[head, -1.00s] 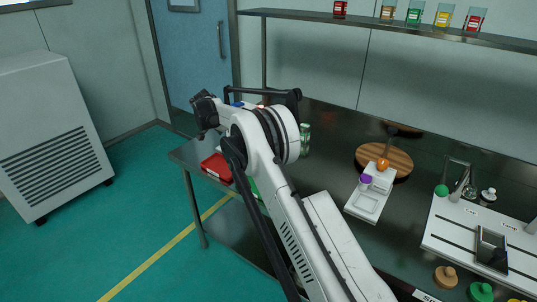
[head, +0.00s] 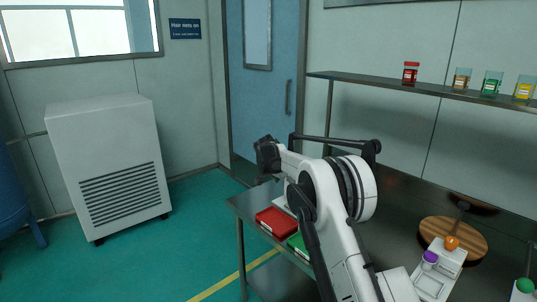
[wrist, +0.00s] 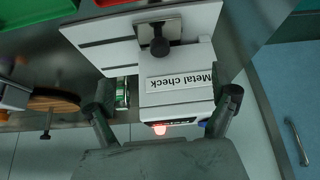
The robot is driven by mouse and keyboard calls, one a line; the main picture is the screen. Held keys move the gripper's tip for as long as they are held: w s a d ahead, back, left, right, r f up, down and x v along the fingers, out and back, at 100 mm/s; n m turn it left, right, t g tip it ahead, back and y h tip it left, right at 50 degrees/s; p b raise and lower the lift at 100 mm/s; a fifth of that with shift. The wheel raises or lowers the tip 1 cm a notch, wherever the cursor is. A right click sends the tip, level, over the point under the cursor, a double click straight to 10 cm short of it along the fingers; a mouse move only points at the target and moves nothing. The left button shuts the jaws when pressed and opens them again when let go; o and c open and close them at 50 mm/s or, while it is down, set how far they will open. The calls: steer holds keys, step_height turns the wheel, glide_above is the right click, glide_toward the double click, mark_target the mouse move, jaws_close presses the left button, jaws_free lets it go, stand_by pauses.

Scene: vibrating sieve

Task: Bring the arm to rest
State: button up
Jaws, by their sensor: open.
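My arm rises from the bottom of the head view and bends over the left end of the dark bench (head: 395,215). In the wrist view my gripper (wrist: 164,106) is open, its two dark fingers wide apart with nothing between them held. Beyond the fingers is a white device labelled "Metal check" (wrist: 178,85), with a reddish light on its edge. The fingers appear on either side of it; I cannot tell the gap in depth. In the head view the arm hides most of this device.
A red tray (head: 277,222) and a green tray (head: 299,243) lie at the bench's left front. A round wooden board (head: 437,226) and a white scale-like unit (head: 436,284) stand to the right. A shelf (head: 440,90) holds jars. Floor left of the bench is clear up to a white cabinet (head: 105,165).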

steer(key=s+d+r+n+y, duration=0.1)
steer(key=s+d+r+n, duration=0.2)
steer(key=s+r, duration=1.05)
steer(key=s+d+r+n+t+y, duration=0.1)
steer(key=s+r, duration=0.4)
steer(key=s, duration=0.2)
steer(key=s+d+r+n+y, duration=0.1)
steer(key=s+r, duration=0.3)
steer(key=s, duration=0.4)
steer(key=s+n+t, duration=0.1)
steer(key=s+n, duration=0.2)
steer(key=s, duration=1.5)
steer(key=s+f+n+y, duration=0.1)
steer(key=s+f, duration=0.3)
steer(key=s, duration=0.3)
steer(key=s+f+n+t, duration=0.1)
steer(key=s+f, duration=0.3)
steer(key=s, duration=0.3)
steer(key=shift+s+d+f+y, duration=0.2)
steer(key=shift+s+f+y, duration=0.1)
steer(key=shift+y, duration=0.1)
